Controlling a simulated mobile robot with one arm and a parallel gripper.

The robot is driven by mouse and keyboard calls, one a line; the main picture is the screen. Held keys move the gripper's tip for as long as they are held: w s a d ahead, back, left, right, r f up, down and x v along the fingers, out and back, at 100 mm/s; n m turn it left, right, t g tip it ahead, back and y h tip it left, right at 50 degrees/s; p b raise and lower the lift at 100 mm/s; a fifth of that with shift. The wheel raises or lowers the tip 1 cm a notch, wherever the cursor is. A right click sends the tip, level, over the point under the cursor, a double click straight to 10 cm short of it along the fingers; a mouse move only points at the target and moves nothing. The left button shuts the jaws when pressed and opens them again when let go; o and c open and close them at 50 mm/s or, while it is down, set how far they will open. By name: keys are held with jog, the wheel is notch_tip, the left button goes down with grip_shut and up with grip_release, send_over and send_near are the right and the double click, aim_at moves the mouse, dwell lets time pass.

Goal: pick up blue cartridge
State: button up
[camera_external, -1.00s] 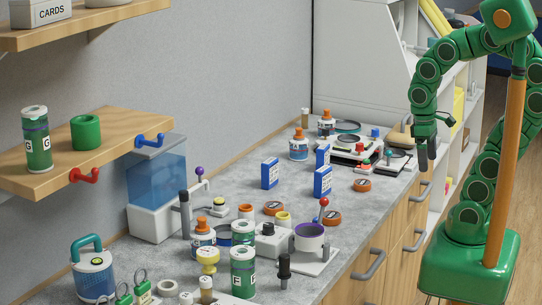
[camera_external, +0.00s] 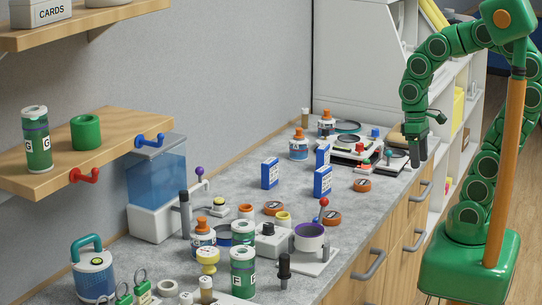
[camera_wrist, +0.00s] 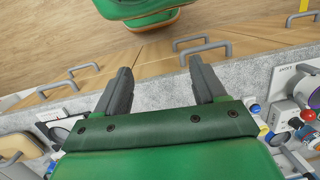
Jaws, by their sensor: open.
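I cannot tell for sure which thing is the blue cartridge. Blue-and-white upright boxes stand on the grey counter: one at the left (camera_external: 270,173), one nearer the counter front (camera_external: 322,181) and one behind it (camera_external: 322,156).
A device with a red knob (camera_external: 360,148) and a scale (camera_external: 393,158) stand close left of my gripper. Jars, canisters and a lever press (camera_external: 313,241) crowd the near counter. Drawer handles (camera_external: 368,265) stick out in front. A wooden shelf (camera_external: 90,165) hangs at left.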

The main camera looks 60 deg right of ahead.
jog(key=w+a+r+m+y, duration=0.1)
jog(key=w+a+m+y, duration=0.2)
jog(key=w, duration=0.6)
jog(key=w+a+r+m+y, duration=0.1)
jog(key=w+a+m+y, duration=0.15)
jog(key=w, duration=0.65)
jog(key=w+a+m+y, duration=0.2)
jog(key=w+m+y, duration=0.1)
jog(key=w, duration=0.6)
jog(key=m+t+y, duration=0.5)
jog(key=m, duration=0.6)
send_near(274, 163)
jog(key=shift+w+a+f, duration=0.4)
jog(key=shift+w+a, duration=0.15)
jog(key=shift+a, duration=0.1)
jog(key=shift+w+a+f, duration=0.35)
jog(key=shift+w+a, duration=0.2)
jog(key=shift+a, duration=0.15)
jog(key=shift+f+x, duration=0.25)
jog(key=shift+x, duration=1)
jog(key=shift+f+x, duration=0.2)
jog(key=shift+x, duration=1.1)
jog(key=shift+d, duration=0.15)
jog(key=c, duration=1.2)
jog(key=shift+c, duration=0.2)
